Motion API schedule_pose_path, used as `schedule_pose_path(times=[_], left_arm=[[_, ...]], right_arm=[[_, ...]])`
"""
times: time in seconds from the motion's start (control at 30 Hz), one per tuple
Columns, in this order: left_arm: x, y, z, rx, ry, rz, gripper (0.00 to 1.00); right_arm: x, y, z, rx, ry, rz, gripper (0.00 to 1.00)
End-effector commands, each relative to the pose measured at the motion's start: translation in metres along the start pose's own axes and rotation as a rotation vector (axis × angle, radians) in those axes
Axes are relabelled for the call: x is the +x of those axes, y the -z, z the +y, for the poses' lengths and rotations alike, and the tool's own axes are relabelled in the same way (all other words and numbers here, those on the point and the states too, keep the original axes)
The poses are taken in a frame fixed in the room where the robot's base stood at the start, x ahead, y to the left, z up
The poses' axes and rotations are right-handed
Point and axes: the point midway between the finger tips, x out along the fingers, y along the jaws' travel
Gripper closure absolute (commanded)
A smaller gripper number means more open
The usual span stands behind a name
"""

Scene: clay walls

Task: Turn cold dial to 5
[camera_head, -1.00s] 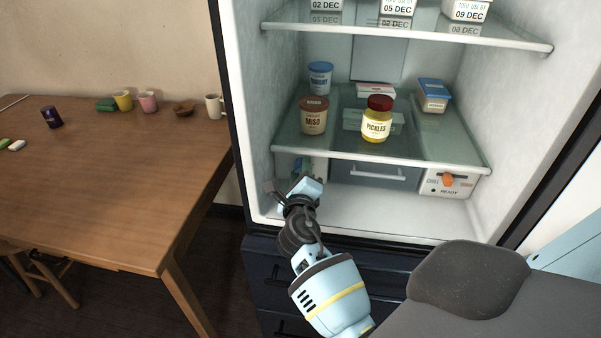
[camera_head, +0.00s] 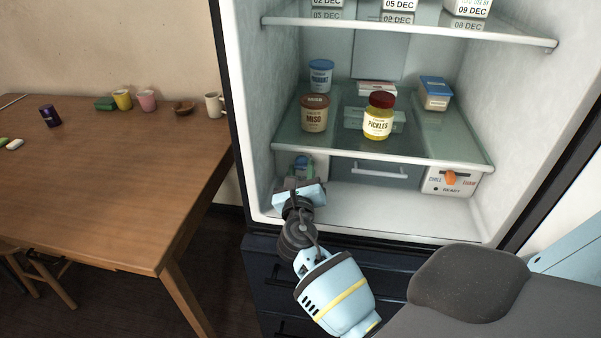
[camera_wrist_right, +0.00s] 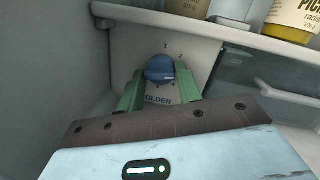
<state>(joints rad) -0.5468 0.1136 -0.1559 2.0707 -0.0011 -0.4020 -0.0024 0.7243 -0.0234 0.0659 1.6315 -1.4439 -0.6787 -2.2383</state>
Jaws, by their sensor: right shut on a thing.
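The cold dial (camera_wrist_right: 160,70) is a round blue knob on a pale panel in the lower left of the fridge, with small digits above it and lettering ending in "OLDER" below. A light line shows on its face; I cannot read its setting surely. My right gripper (camera_wrist_right: 159,86) has its green fingers on either side of the dial, shut on it. In the head view my right gripper (camera_head: 301,172) reaches into the fridge's lower left, below the glass shelf, and partly covers the dial and panel. My left gripper is not in view.
A glass shelf (camera_head: 440,161) above holds a pickles jar (camera_head: 378,122), a miso tub (camera_head: 314,115) and other food. The fridge's left wall is close to my gripper. A wooden table (camera_head: 120,180) stands left.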

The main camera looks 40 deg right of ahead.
Motion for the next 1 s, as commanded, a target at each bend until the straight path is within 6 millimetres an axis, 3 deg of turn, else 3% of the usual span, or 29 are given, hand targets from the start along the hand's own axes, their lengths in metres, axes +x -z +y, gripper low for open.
schedule_pose_path(times=[0.53, 0.57, 0.7, 1.0], left_arm=[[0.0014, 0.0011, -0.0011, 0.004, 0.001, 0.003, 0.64], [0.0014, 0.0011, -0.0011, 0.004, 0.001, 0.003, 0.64], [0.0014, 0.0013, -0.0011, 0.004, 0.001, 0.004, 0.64], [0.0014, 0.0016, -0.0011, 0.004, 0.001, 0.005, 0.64]], right_arm=[[0.0012, -0.0012, -0.0023, 0.034, 0.010, -0.005, 0.88], [0.0013, -0.0012, -0.0024, 0.034, 0.010, -0.005, 0.64], [0.0010, -0.0009, -0.0018, 0.033, 0.008, -0.004, 0.46], [-0.0011, -0.0001, -0.0006, 0.032, 0.006, -0.003, 0.45]])
